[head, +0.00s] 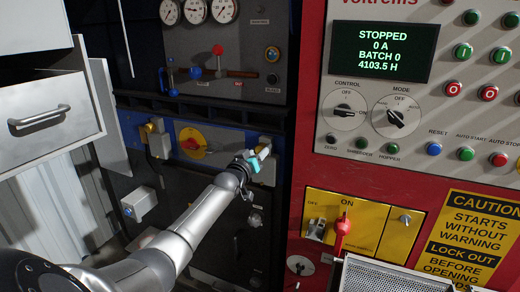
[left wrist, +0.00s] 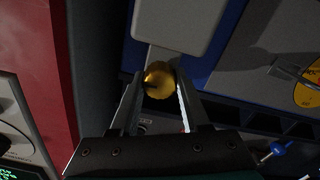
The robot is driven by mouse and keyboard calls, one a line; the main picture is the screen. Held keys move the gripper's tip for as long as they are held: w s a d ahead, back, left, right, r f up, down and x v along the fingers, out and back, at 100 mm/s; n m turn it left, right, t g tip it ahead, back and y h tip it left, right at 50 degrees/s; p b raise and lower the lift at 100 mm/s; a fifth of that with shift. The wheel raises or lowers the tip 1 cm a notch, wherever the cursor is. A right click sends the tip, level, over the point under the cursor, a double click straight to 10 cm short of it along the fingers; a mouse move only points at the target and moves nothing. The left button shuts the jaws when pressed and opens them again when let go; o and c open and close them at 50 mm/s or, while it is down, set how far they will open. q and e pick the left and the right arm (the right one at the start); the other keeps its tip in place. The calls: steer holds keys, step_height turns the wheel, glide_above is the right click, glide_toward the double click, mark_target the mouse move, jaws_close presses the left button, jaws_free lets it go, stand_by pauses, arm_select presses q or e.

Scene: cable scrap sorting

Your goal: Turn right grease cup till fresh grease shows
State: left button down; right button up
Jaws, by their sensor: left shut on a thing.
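The right grease cup is a round, ridged brass cap (left wrist: 159,80) below a pale grey block (left wrist: 172,22) in the left wrist view. My left gripper (left wrist: 157,92) has one finger on each side of the cap and is shut on it. In the head view my left gripper (head: 254,160) reaches the right end of the blue machine strip and mostly hides the cup. No grease can be made out around the cap. My right gripper is not in view.
A yellow disc with a red switch (head: 192,143) sits left of my gripper, with another brass fitting (head: 155,128) further left. The red control cabinet (head: 312,160) stands close on the right. An open grey drawer (head: 45,118) juts out at the left.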

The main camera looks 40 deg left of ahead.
arm_select(q)
steer(key=m, duration=0.3)
steer(key=shift+m+p, duration=0.3)
steer(key=shift+p, duration=0.1)
steer(key=shift+m+p, duration=0.3)
steer(key=shift+m, duration=1.3)
steer(key=c, duration=0.7)
jaws_free()
steer(key=shift+o, duration=0.2)
steer(key=p+v, duration=0.2)
steer(key=v, duration=1.3)
steer(key=shift+s, duration=0.15)
